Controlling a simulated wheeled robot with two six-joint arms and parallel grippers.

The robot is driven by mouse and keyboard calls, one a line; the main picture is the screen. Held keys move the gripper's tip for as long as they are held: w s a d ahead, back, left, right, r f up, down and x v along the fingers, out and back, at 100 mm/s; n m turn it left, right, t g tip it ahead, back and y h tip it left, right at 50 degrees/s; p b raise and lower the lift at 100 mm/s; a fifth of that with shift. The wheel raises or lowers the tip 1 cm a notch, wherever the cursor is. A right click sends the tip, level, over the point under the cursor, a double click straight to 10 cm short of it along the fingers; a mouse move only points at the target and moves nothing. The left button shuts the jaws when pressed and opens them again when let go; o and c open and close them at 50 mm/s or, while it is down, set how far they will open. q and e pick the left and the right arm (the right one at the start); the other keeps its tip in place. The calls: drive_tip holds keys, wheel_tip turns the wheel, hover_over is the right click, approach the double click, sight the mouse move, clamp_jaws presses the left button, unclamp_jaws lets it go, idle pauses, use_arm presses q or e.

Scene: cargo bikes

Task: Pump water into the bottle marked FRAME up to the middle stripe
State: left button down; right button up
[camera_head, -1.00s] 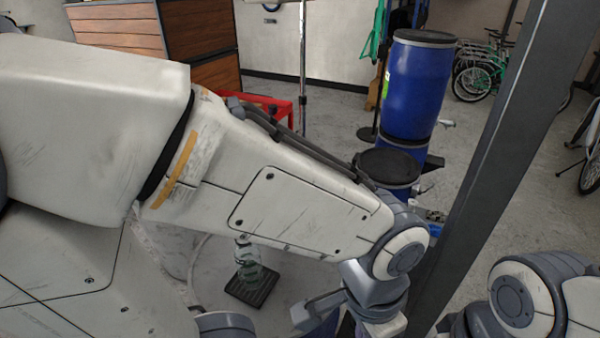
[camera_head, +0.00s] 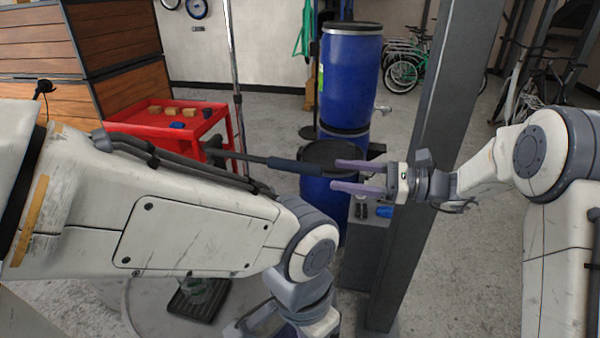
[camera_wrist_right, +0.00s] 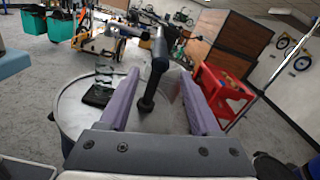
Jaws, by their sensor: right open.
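A clear bottle (camera_head: 196,288) stands on a dark square mat (camera_head: 190,308), partly hidden behind my left arm; both also show in the right wrist view, the bottle (camera_wrist_right: 104,74) upright on the mat (camera_wrist_right: 98,97). Its mark, stripes and water level cannot be read. A dark pump handle (camera_head: 293,164) sticks out to the right above my left arm. My right gripper (camera_head: 337,174) is open, its lavender fingertips by the handle's end. In the right wrist view the handle (camera_wrist_right: 158,64) lies between the fingers, with no visible grip. My left gripper's fingers are out of view.
The mat stands on a round pale top (camera_wrist_right: 70,108). A red cart (camera_head: 165,125) with small items stands behind, beside wooden cabinets (camera_head: 120,45). Blue barrels (camera_head: 350,75) and a dark post (camera_head: 415,200) stand close to my right gripper.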

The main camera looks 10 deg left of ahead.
sight(299, 168)
drive_tip(key=a+p, duration=0.2)
drive_tip(key=a, duration=0.8)
drive_tip(key=shift+a+p, duration=0.15)
drive_tip(key=shift+p, duration=0.25)
clamp_jaws()
drive_tip(key=shift+w, duration=0.1)
idle(0.8)
